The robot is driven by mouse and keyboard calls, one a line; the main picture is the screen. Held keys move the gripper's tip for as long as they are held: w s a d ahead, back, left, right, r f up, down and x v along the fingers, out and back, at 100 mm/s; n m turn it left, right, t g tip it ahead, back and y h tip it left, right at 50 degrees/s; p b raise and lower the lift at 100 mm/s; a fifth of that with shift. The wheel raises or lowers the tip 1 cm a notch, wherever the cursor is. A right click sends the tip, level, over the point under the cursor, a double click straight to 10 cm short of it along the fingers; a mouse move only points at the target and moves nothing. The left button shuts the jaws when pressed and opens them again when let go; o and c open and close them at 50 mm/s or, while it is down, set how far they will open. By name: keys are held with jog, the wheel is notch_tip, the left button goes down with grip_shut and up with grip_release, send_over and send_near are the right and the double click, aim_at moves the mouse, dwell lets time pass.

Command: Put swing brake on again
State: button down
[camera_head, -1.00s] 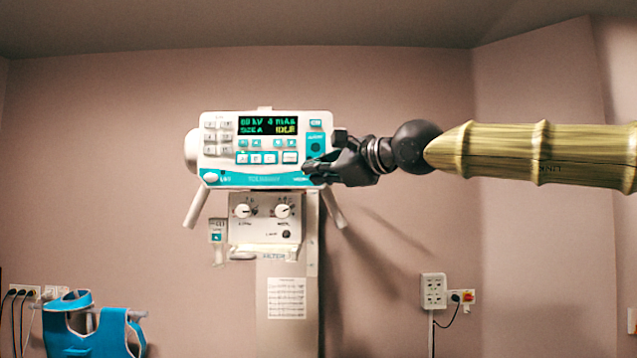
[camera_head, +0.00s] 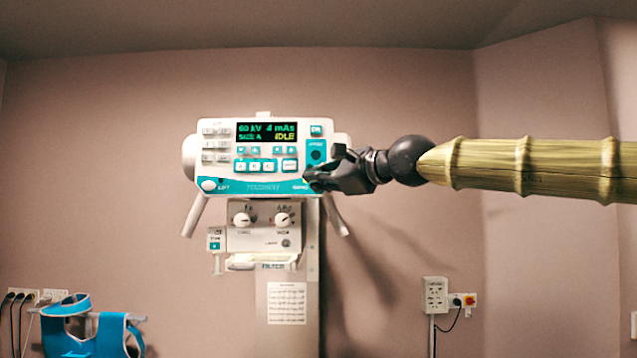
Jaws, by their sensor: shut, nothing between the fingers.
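The control head (camera_head: 262,112) is a white and teal panel on a column, with a lit display (camera_head: 266,131) reading 60 kV, 4 mAs, SIZE A and IDLE. A keypad stands at its left and teal-edged buttons below the display. My gripper (camera_head: 309,178) is shut and empty at the panel's lower right corner, over the end of the teal strip (camera_head: 262,187). It covers part of that corner, and I cannot tell whether the tips touch it. The small lettering there is too blurred to read, so I cannot pick out the swing brake control for certain.
Below the panel is a box with two knobs (camera_head: 262,218), and a small switch box (camera_head: 215,241) hangs at its left. Two handles (camera_head: 337,215) slant down from the head. A blue apron (camera_head: 90,330) is at lower left, and wall sockets (camera_head: 435,294) at lower right.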

jog(key=w+p, duration=0.3)
jog(key=w, duration=0.1)
jog(key=shift+r, duration=0.2)
dwell(0.6)
jog(key=shift+w+f, duration=0.1)
dwell(0.4)
